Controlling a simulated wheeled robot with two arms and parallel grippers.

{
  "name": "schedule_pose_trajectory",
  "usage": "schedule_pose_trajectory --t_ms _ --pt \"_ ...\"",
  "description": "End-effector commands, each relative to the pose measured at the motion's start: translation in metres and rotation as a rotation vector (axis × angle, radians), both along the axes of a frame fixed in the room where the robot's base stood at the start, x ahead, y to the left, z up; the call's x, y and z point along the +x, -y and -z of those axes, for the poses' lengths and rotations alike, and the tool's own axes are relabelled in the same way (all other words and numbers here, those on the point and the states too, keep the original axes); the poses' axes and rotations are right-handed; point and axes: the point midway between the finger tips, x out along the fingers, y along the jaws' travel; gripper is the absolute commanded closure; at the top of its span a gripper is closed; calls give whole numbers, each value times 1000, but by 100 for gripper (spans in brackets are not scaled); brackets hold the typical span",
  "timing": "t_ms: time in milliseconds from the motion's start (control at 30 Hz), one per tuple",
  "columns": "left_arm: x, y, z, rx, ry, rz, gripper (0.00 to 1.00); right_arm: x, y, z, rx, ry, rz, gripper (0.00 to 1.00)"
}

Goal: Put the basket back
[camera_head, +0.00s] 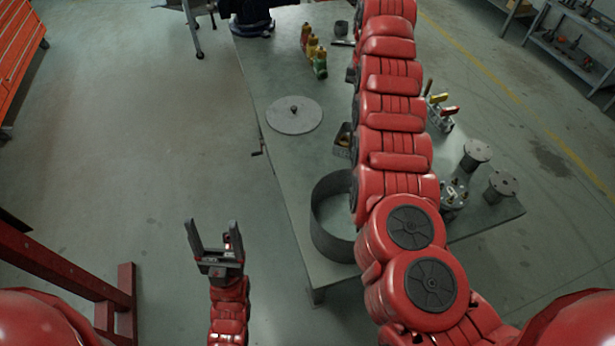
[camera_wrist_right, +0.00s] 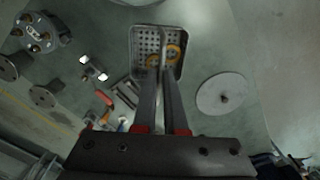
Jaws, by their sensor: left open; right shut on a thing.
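The basket (camera_wrist_right: 134,50) is a small metal perforated tray with a bar handle across its middle and orange-yellow rings (camera_wrist_right: 173,51) inside. My right gripper (camera_wrist_right: 161,66) is shut on the basket's handle in the right wrist view. In the head view only the left part of the basket (camera_head: 342,141) shows beside my right arm, over the table (camera_head: 272,75); the right gripper is hidden there. I cannot tell whether the basket touches the table. My left gripper (camera_head: 212,240) is open and empty, left of the table over the floor.
A round grey lid (camera_head: 295,115) lies left of the basket, and a large open cylinder (camera_head: 322,238) stands at the near table edge. Several bottles (camera_head: 314,52) stand farther back. Valves and flanged parts (camera_head: 476,153) stand right of my arm. Table space around the lid is clear.

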Motion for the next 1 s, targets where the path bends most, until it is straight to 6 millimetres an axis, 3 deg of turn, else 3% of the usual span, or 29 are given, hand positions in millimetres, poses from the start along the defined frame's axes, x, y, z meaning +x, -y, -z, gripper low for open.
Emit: schedule_pose_trajectory --t_ms 300,500,733,1000 --pt "0 0 -11 0 0 0 25 2 -77 23 13 10 544 100" --pt "0 0 -14 0 0 0 25 -6 -112 32 18 18 778 100" --pt "0 0 -22 0 0 0 25 -10 -123 42 16 19 863 100" --pt "0 0 -44 0 0 0 25 -11 -123 89 16 20 863 100"
